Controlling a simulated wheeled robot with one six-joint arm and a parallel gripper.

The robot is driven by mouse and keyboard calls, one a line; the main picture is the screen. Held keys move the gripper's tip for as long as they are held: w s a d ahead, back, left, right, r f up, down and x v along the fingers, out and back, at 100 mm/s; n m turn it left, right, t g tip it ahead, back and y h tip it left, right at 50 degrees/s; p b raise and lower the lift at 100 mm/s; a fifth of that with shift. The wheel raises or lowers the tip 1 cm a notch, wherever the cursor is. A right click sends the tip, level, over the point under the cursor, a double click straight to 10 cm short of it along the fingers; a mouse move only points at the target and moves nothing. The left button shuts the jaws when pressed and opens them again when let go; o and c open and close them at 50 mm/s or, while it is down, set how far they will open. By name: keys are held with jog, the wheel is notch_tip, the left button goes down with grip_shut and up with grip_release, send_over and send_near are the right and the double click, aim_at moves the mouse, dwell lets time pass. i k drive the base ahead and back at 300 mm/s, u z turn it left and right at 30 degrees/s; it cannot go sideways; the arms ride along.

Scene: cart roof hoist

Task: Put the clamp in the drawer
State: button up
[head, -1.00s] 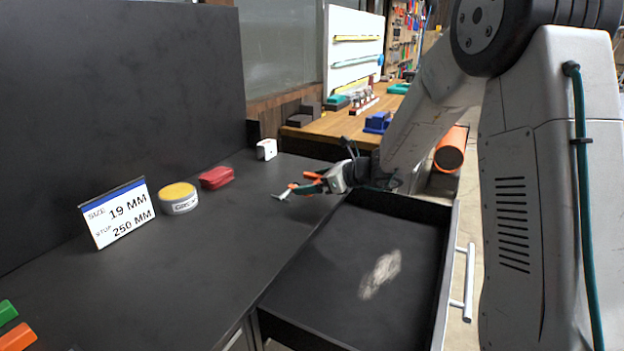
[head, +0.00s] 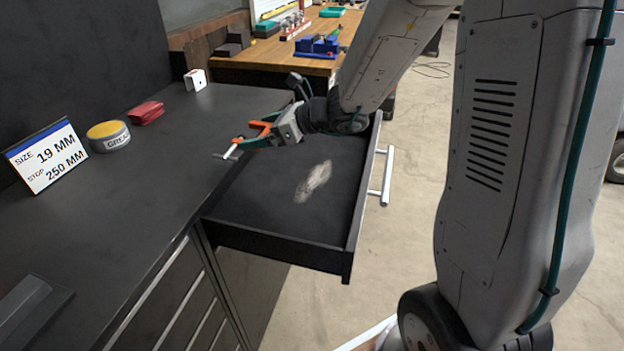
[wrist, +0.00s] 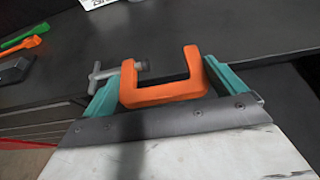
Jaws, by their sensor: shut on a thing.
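The clamp (wrist: 165,92) is an orange C-shaped frame with a grey screw and T-handle. My gripper (wrist: 172,88) has teal fingers and is shut on the clamp's frame, as the wrist view shows. In the head view the clamp (head: 262,128) is held by my gripper (head: 268,135) in the air near the left side of the drawer, its handle pointing left toward the worktop. The drawer (head: 270,236) is pulled open, with a dark floor bearing a pale worn patch. No loose object shows in its visible part; my gripper and arm hide its far end.
The black worktop (head: 100,200) holds a size sign (head: 45,157), a grease tin (head: 108,136), a red case (head: 146,112) and a white block (head: 195,80). A wooden bench (head: 270,65) stands behind. The drawer's front handle (head: 387,176) faces open floor at right.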

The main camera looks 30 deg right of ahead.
aim_at(317, 179)
jog(key=k, duration=0.25)
jog(key=z, duration=1.9)
jog(key=i, duration=1.65)
jog(key=u, duration=2.3)
